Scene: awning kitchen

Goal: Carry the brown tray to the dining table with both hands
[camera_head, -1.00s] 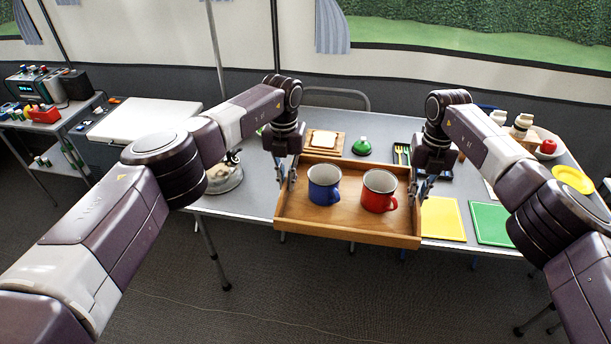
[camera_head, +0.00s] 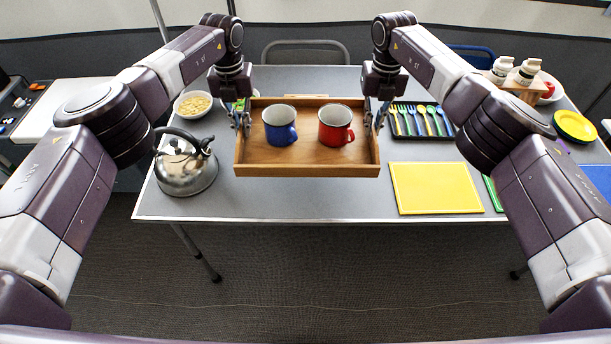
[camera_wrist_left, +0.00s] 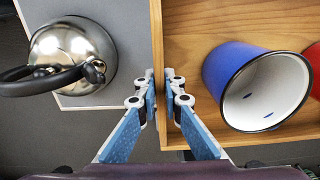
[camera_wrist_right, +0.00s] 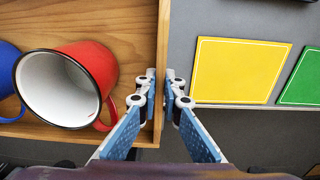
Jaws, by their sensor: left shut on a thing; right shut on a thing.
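The brown wooden tray (camera_head: 306,170) is in the middle of the head view, above or on the grey table; I cannot tell the gap for certain. A blue mug (camera_head: 279,127) and a red mug (camera_head: 336,124) stand upright in it. My left gripper (camera_head: 242,121) is shut on the tray's left wall, and the left wrist view shows its fingers (camera_wrist_left: 162,97) on both sides of that wall. My right gripper (camera_head: 374,119) is shut on the right wall, with its fingers (camera_wrist_right: 160,97) on both sides in the right wrist view.
The grey table (camera_head: 300,205) holds a steel kettle (camera_head: 186,172) left of the tray and a bowl of food (camera_head: 193,104) behind it. A cutlery tray (camera_head: 421,121) and a yellow board (camera_head: 436,187) are at the right. A chair (camera_head: 305,47) stands behind the table.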

